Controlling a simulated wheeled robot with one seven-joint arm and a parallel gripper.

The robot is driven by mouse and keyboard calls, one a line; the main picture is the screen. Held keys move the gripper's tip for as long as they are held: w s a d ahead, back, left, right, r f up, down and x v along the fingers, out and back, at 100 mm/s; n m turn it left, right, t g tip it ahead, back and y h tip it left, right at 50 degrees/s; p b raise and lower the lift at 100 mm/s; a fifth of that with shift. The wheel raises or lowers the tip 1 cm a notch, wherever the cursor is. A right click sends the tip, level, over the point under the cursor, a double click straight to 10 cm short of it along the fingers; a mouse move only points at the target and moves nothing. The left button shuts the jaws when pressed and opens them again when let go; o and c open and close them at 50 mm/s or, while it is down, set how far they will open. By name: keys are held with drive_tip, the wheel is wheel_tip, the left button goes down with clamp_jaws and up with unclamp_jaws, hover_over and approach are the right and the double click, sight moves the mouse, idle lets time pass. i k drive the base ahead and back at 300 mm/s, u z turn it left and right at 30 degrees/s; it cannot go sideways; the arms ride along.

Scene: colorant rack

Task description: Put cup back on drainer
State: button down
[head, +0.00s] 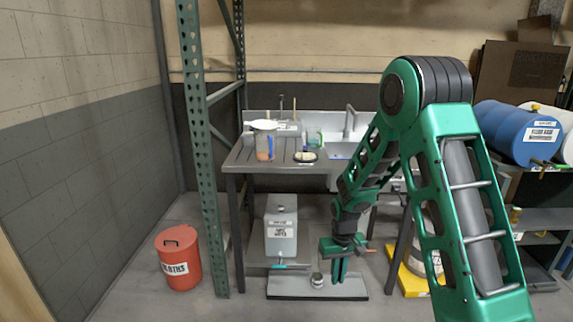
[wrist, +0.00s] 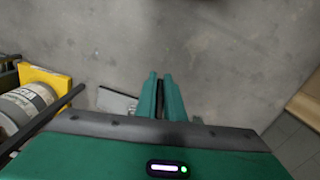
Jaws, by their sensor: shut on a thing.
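A small grey metal cup (head: 317,280) shows low down at the grey floor tray (head: 345,290), close to the left of my fingertips. My gripper (head: 340,277) points down over the tray, below the sink bench. In the wrist view my gripper's fingers (wrist: 160,88) are nearly together, with a thin dark strip between them. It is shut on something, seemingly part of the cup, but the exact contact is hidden. The sink (head: 340,150) stands above and behind. I cannot clearly make out a separate drainer.
A labelled white container (head: 281,230) stands behind the tray. A red bin (head: 178,260) is left; a yellow tray (head: 408,284) is right, beyond a bench leg. A green rack post (head: 195,150) rises front left.

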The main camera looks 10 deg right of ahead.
sight(285, 162)
drive_tip(key=k, duration=0.6)
drive_tip(key=u, duration=0.65)
drive_tip(key=i, duration=1.75)
drive_tip(key=z, duration=0.8)
drive_tip(key=i, duration=0.45)
drive_tip(key=z, duration=0.3)
